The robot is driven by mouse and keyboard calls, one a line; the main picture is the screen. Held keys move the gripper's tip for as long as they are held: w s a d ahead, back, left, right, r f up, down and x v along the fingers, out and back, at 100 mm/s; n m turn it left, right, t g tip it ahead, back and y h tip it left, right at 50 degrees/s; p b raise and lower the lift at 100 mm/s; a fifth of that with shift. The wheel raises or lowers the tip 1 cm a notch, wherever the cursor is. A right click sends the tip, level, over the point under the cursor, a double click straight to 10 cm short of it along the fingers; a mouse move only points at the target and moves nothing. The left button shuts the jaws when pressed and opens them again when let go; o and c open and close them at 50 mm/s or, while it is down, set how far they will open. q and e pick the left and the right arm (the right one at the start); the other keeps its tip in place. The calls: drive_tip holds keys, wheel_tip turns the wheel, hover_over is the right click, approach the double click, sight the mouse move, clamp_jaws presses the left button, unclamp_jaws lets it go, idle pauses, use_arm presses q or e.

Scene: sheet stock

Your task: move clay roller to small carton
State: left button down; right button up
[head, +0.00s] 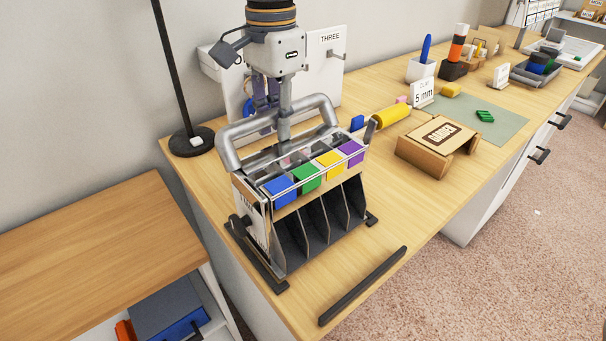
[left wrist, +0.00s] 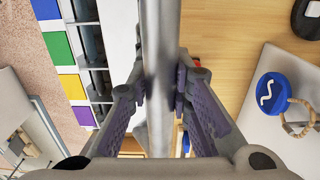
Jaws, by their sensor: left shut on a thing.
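The clay roller, a yellow cylinder with blue end handles (head: 392,117), lies on the worktop behind the rack. A small brown cardboard carton (head: 438,145) with a dark printed label stands to its right. My left gripper (head: 285,128) is upright over the rack, shut on its thick grey tubular handle (head: 240,130). In the left wrist view the grey bar (left wrist: 158,70) runs between the finger pads (left wrist: 160,92). The roller is apart from the gripper. My right gripper is not in view.
The rack (head: 320,215) has dark slots and blue, green, yellow and purple labels. A lamp base (head: 191,142) is left of it, a white board (head: 327,65) behind. A green mat (head: 500,122) lies beyond the carton. A black bar (head: 362,286) is at the front edge.

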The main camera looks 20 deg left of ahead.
use_arm(q)
drive_tip(key=shift+r, duration=3.6)
